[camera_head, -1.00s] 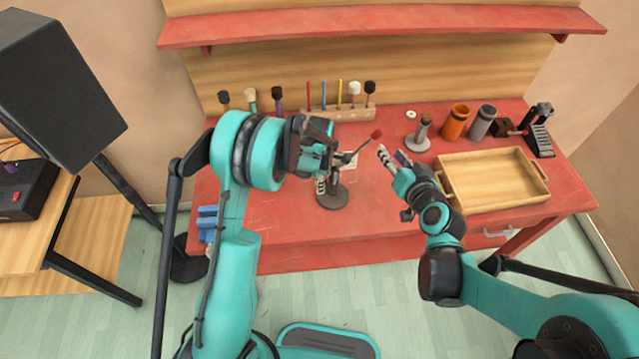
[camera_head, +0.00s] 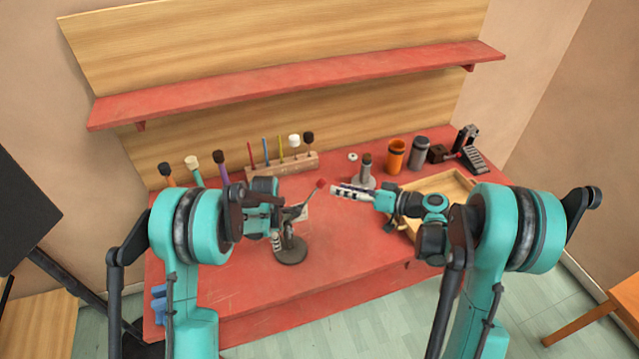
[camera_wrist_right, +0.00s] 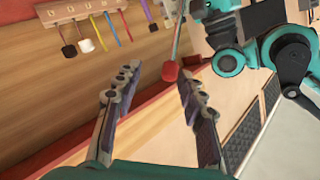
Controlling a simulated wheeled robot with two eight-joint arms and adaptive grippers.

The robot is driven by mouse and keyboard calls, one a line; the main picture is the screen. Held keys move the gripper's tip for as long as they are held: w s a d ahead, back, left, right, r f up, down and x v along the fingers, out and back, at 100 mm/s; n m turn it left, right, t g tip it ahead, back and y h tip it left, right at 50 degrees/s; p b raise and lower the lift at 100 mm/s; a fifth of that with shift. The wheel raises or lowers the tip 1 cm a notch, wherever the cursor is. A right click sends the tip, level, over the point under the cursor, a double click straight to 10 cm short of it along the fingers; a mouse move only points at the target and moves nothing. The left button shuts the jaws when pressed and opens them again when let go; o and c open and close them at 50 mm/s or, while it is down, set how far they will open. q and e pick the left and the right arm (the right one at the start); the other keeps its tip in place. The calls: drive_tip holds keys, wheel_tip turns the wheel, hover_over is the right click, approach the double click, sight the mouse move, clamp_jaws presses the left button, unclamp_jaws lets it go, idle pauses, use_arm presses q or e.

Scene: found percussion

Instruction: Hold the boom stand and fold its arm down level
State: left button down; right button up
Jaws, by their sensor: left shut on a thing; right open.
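The boom stand has a round dark base (camera_head: 291,252) on the red table and a thin arm (camera_head: 306,199) slanting up to the right, ending in a red tip (camera_head: 320,184). My left gripper (camera_head: 278,236) is shut on the stand's post, above the base; the gripper hides part of the post. My right gripper (camera_head: 342,190) is open and points left, just right of the red tip. In the right wrist view, the red tip (camera_wrist_right: 170,72) shows between the open fingertips (camera_wrist_right: 158,82); I cannot tell whether it is inside the jaws or just beyond them.
A wooden rack (camera_head: 283,164) of mallets stands behind. A grey stand (camera_head: 363,174), orange cup (camera_head: 395,156), grey cup (camera_head: 419,151) and black pedal (camera_head: 470,150) stand at the back right. A wooden tray (camera_head: 450,184) lies partly behind my right arm. The table's front middle is clear.

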sight(321, 182)
drive_tip(key=d+n+g+y, duration=0.2)
drive_tip(key=d+n+y, duration=0.2)
drive_tip(key=d, duration=0.1)
drive_tip(key=x, duration=0.8)
drive_tip(key=s+x, duration=0.1)
drive_tip(key=x, duration=0.3)
drive_tip(key=shift+a+r, duration=0.1)
drive_tip(key=shift+a, duration=0.05)
clamp_jaws()
